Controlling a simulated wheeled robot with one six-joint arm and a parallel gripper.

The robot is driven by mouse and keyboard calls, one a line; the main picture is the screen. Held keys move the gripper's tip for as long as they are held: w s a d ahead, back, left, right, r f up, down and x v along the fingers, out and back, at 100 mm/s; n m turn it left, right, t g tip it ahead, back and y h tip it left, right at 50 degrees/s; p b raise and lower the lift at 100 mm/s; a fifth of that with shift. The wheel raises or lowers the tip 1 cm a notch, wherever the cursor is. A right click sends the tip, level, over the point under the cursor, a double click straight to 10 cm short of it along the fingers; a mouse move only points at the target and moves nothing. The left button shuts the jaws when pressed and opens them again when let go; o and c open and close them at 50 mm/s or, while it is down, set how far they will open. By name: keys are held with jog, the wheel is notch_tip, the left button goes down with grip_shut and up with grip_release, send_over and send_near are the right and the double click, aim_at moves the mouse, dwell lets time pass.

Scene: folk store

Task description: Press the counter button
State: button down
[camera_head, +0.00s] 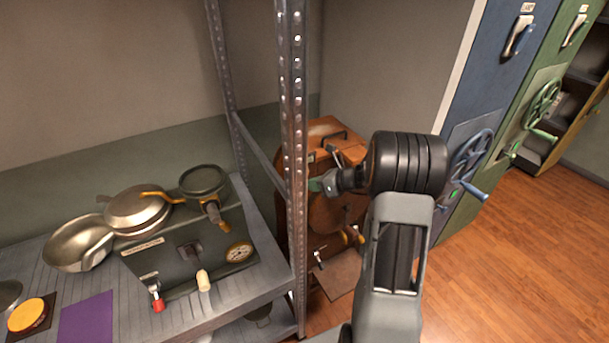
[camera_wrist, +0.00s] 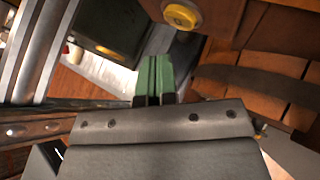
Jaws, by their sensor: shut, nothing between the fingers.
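My gripper (camera_head: 318,185) is shut and empty, its green fingertips pointing left in front of an orange-brown wooden machine behind the shelf post. In the wrist view the closed green fingers (camera_wrist: 153,78) point up the picture. A round yellow button-like knob (camera_wrist: 180,15) shows ahead of them and slightly right, apart from the tips. In the head view, small yellow-brown parts (camera_head: 352,237) sit low on the wooden machine (camera_head: 325,135). A round orange disc (camera_head: 28,315) lies on the grey counter at the lower left. I cannot tell which of these is the counter button.
A metal shelf post (camera_head: 293,150) stands just left of my gripper. The left counter holds pans (camera_head: 80,245), a dark panel with levers and a gauge (camera_head: 238,252), and a purple sheet (camera_head: 87,320). Blue (camera_head: 505,75) and green cabinets with handwheels stand right. The wooden floor (camera_head: 510,250) is clear.

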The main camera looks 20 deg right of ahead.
jog(key=shift+s+d, duration=0.2)
jog(key=shift+s, duration=1.7)
